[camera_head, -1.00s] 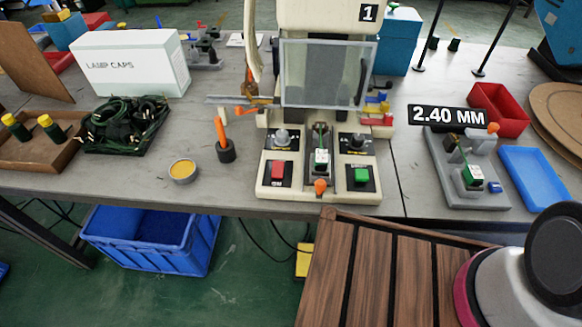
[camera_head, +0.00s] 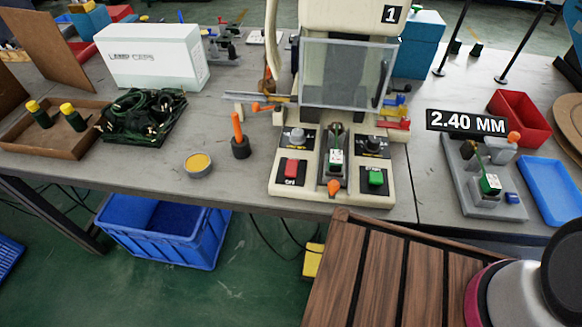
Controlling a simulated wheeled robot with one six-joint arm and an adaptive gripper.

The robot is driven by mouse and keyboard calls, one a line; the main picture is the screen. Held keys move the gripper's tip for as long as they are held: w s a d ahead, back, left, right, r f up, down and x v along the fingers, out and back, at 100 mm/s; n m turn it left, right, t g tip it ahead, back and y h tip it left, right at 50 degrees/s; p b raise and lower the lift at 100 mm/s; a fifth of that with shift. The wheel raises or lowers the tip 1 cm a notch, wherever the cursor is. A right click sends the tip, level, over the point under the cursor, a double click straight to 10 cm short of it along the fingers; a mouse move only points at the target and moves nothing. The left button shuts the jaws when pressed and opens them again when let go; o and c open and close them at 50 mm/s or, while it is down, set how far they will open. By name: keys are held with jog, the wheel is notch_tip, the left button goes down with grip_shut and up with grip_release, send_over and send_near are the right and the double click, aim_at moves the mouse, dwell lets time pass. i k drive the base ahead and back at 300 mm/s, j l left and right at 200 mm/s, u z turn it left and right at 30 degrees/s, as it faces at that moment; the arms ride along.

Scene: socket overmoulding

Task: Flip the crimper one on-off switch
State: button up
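The crimper marked 1 (camera_head: 318,25) stands upright on the grey table, with a clear guard (camera_head: 342,75) across its front. Its base carries a red button (camera_head: 291,170) at the left and a green button (camera_head: 376,178) at the right. Two dark panels with knobs sit above them, the left knob (camera_head: 297,136) and the right knob (camera_head: 374,143). A green and white part (camera_head: 336,158) sits in the middle slot, with an orange tip (camera_head: 334,187) in front. I cannot tell for certain which control is the on-off switch. My gripper is not in view.
A 2.40 MM sign (camera_head: 466,122) and a grey fixture (camera_head: 463,170) stand to the right, with a red bin (camera_head: 520,117) and blue tray (camera_head: 549,186). A lamp caps box (camera_head: 152,55) and a tin (camera_head: 198,164) are left. A blue crate (camera_head: 165,232) is below.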

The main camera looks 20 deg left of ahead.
aim_at(292, 165)
jog(key=k+j+u, duration=0.1)
jog(key=u, duration=0.4)
jog(key=k+j+u, duration=0.1)
jog(key=j+u, duration=0.2)
jog(key=u, duration=0.15)
